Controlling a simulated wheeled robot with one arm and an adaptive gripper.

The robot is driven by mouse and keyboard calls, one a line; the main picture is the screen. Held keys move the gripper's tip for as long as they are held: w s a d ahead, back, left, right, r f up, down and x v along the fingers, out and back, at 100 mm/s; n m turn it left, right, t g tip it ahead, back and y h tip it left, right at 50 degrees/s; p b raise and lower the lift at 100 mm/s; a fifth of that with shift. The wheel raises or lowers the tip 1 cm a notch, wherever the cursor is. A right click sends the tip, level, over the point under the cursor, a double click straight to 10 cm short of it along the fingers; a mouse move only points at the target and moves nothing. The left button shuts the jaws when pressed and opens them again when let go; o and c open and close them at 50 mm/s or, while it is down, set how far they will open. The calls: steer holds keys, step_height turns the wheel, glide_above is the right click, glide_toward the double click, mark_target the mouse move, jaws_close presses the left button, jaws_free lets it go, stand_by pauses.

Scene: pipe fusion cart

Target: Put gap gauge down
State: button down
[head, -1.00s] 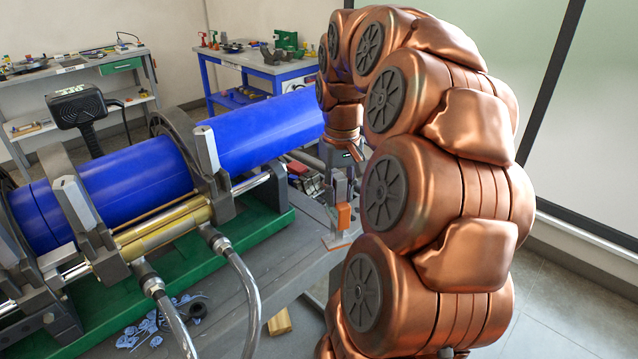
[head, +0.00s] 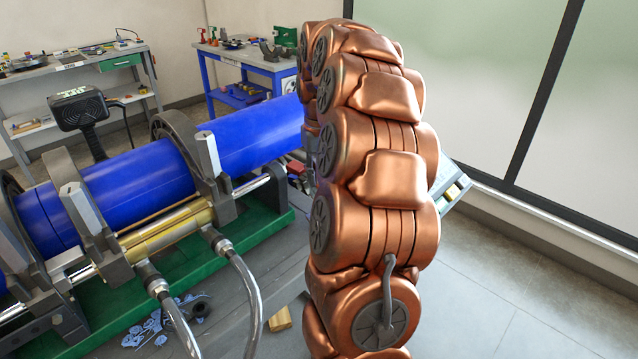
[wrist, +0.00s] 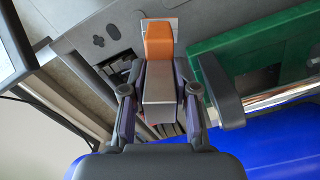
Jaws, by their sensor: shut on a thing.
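The gap gauge is a grey block with an orange part and a pale flat plate at its far end. In the wrist view the gap gauge (wrist: 159,96) sits between the two fingers of my gripper (wrist: 160,112), which is shut on it. The gauge points away from the camera, over a grey surface. I cannot tell whether its plate touches that surface. In the head view my copper arm hides both my gripper and the gauge.
A blue pipe (head: 118,185) lies clamped in the fusion machine on a green base (head: 180,262); this base (wrist: 262,52) is close right of the gauge in the wrist view. Hoses (head: 240,300), blue scraps (head: 150,330) and a wooden block (head: 280,319) are near the front.

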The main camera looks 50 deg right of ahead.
steer(key=shift+f+p, duration=0.45)
steer(key=shift+f, duration=1.2)
steer(key=c, duration=0.9)
jaws_free()
steer(key=shift+r+b, duration=1.2)
steer(key=shift+r, duration=4.9)
